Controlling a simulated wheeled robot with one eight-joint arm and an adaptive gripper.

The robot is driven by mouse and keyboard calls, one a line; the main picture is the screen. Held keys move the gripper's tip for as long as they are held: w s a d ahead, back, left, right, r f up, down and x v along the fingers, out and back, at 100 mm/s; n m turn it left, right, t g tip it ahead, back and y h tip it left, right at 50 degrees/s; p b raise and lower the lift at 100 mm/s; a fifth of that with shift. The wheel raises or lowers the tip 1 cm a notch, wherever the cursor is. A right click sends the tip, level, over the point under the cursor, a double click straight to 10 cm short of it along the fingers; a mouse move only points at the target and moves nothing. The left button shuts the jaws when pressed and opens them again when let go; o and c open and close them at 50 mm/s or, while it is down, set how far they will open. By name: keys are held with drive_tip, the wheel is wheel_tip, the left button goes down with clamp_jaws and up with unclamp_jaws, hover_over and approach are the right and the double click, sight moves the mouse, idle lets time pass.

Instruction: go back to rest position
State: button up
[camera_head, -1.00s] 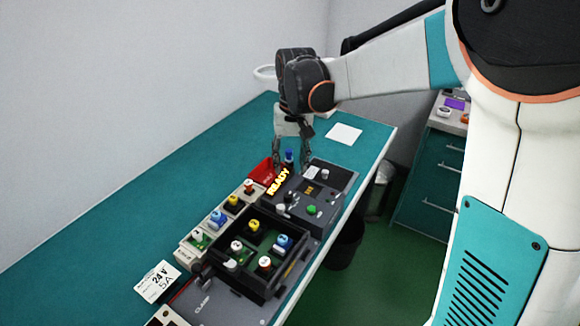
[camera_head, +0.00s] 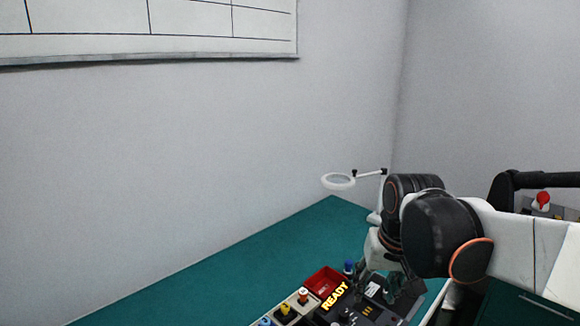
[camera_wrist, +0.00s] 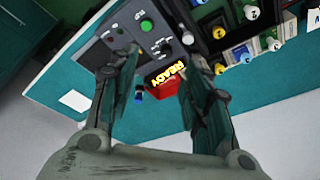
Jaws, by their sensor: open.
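My gripper (camera_head: 382,284) hangs at the lower right of the head view, beside the dark control box (camera_head: 372,312) with the lit READY sign (camera_head: 335,297). In the wrist view its two fingers (camera_wrist: 160,68) are spread apart with nothing held between them. Past the fingers, the control box (camera_wrist: 118,38) shows its green button (camera_wrist: 146,25), and the READY sign (camera_wrist: 166,74) glows between the fingers. Whether the fingers touch the box cannot be told.
A red bin (camera_head: 322,281) and a blue-capped piece (camera_head: 349,268) stand near the gripper. A row of capped parts (camera_head: 285,311) lies at the lower edge. A ring magnifier lamp (camera_head: 339,181) stands behind. The green bench (camera_head: 220,282) is clear at left.

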drive_tip(key=s+d+f+t, duration=0.1)
drive_tip(key=s+t, duration=0.3)
drive_tip(key=s, duration=0.8)
drive_tip(key=shift+s+d+n, duration=0.35)
drive_tip(key=shift+d+n, duration=0.05)
drive_tip(key=shift+d, duration=0.3)
